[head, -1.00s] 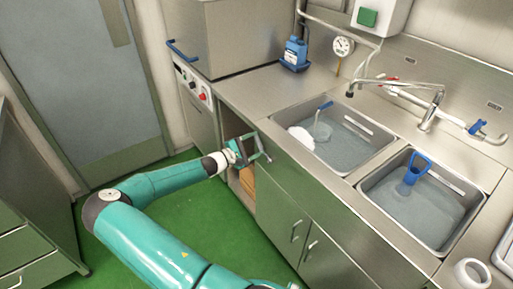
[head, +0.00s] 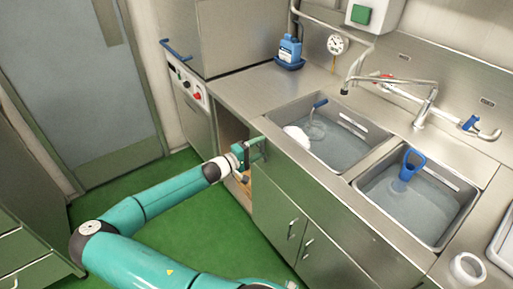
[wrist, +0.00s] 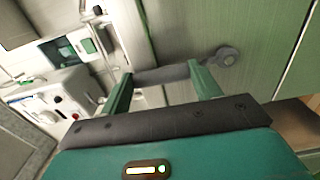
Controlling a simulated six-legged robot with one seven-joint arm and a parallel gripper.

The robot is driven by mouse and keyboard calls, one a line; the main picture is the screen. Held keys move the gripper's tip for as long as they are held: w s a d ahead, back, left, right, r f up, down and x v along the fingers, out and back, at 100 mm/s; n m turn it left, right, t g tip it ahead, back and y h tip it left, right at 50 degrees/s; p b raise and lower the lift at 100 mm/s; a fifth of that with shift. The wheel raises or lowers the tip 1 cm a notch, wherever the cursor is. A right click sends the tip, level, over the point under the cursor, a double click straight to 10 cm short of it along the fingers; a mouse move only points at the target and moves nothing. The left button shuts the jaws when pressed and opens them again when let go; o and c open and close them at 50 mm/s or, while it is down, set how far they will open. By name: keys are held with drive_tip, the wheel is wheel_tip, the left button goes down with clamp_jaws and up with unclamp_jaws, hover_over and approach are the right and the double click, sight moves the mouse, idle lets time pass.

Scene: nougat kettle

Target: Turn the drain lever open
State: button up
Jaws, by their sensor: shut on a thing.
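The drain lever (wrist: 163,73) is a grey bar with a round pivot (wrist: 228,55), on the green-tinted steel front of the sink unit in the wrist view. My gripper (wrist: 161,74) is shut on the lever, with one green finger near its left end and the other close to the pivot. In the head view my gripper (head: 257,149) is at the upper left corner of the cabinet front, just below the counter edge. The lever is too small and too covered by my gripper to make out there.
The left sink basin (head: 348,168) and right sink basin (head: 455,232) hold water, with blue-handled tools in them. An open bay (head: 230,135) lies left of the cabinet doors (head: 290,215). The green floor (head: 185,200) is clear. A drawer cabinet (head: 30,225) stands at left.

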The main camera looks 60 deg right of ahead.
idle(0.4)
drive_tip(key=o, duration=1.4)
drive_tip(key=v, duration=1.4)
drive_tip(key=shift+s, duration=0.1)
